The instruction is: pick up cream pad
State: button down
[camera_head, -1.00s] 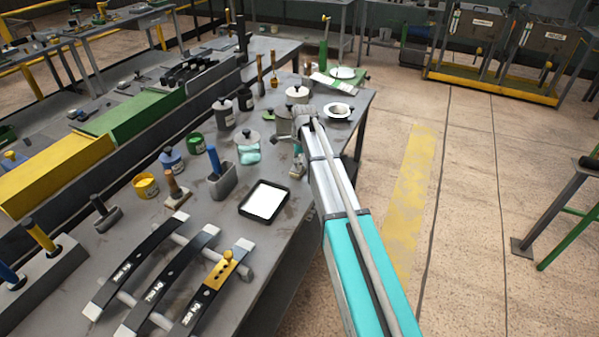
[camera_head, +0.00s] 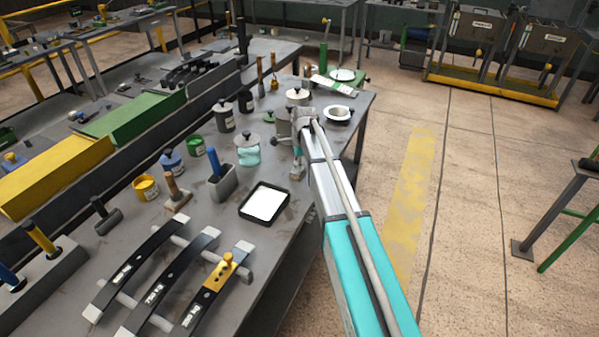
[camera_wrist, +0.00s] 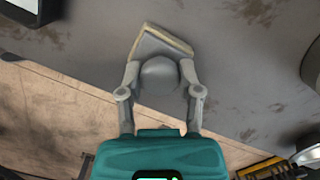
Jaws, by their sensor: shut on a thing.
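The fingers are shut on this knob from both sides. In the head view the pad (camera_head: 296,174) is small, near the right edge of the workbench (camera_head: 215,255), just under my gripper (camera_head: 298,155). My arm hides part of that spot. I cannot tell whether the pad touches the bench top.
A black tray with a white sheet (camera_head: 264,203) lies to the left of the pad. Open floor lies right of the bench.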

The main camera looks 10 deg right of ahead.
dwell(0.3)
jog(key=shift+r+p, duration=0.95)
jog(key=shift+p, duration=0.05)
jog(key=s+a+r+p, duration=0.1)
jog(key=s+r+p, duration=1)
jog(key=s, duration=0.3)
jog(key=shift+a, duration=0.35)
jog(key=shift+w, duration=0.1)
jog(key=c, duration=0.9)
grip_release()
jog(key=c, duration=0.4)
jog(key=shift+f, duration=0.25)
